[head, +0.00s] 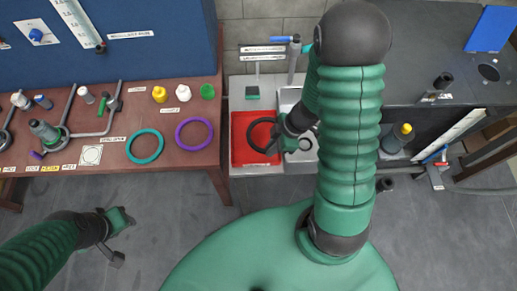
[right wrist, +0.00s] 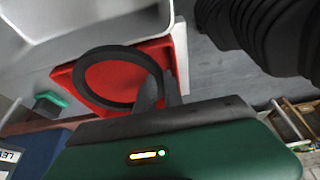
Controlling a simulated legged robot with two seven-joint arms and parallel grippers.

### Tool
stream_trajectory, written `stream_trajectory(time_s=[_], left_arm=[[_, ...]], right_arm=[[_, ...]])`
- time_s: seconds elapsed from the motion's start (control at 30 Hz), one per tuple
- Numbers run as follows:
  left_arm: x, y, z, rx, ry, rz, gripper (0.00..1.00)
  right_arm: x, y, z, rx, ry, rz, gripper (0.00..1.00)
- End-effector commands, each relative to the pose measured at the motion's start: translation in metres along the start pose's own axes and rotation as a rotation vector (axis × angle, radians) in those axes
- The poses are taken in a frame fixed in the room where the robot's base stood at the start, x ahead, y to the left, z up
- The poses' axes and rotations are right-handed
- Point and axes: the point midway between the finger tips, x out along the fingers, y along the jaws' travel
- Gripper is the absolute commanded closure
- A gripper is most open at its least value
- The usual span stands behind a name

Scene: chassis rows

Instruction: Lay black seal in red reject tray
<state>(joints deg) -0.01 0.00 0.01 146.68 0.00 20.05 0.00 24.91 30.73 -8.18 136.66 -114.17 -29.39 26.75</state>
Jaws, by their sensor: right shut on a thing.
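The black seal (head: 250,134) is a ring held over the red reject tray (head: 239,156). In the right wrist view the seal (right wrist: 79,80) shows against the red tray floor (right wrist: 118,76). My right gripper (head: 279,134) is shut on the seal's near edge, and its fingers show in the right wrist view (right wrist: 160,92). I cannot tell whether the seal touches the tray floor. My left gripper (head: 119,238) is open and empty over the floor at the lower left, away from the tray.
A brown table (head: 200,165) at the left bears a teal ring (head: 131,147), a purple ring (head: 180,135) and several fittings. A pale sink (head: 290,98) stands right beside the tray. A dark bench (head: 430,50) lies at the right.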

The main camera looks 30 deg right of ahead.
Motion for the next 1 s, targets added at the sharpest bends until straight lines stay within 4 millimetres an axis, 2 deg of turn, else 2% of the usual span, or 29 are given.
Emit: stream_trajectory(time_s=[0.1, 0.23, 0.47, 0.77, 0.8, 0.93, 1.0], left_arm=[[0.0, 0.0, 0.0, 0.0, 0.0, 0.0, 0.64], [0.001, 0.0, 0.0, 0.0, 0.0, 0.0, 0.64], [0.023, 0.0, 0.006, 0.0, 0.0, 0.0, 0.64], [0.021, 0.0, 0.005, 0.0, 0.0, 0.0, 0.64], [0.021, 0.0, 0.005, 0.0, 0.0, 0.0, 0.64], [0.021, 0.0, 0.005, 0.0, 0.0, 0.0, 0.64], [0.021, 0.0, 0.005, 0.0, 0.0, 0.0, 0.64]], right_arm=[[0.012, 0.007, -0.022, -0.005, 0.001, -0.001, 1.0], [0.019, 0.011, -0.034, 0.0, 0.001, -0.001, 1.0], [0.053, 0.012, -0.022, 0.006, 0.002, -0.001, 1.0], [0.054, 0.012, -0.022, 0.001, 0.001, -0.001, 1.0], [0.053, 0.012, -0.022, 0.001, 0.001, 0.0, 0.84], [0.053, 0.012, -0.022, 0.001, 0.001, -0.001, 0.67], [0.053, 0.012, -0.022, 0.001, 0.001, -0.001, 0.66]])
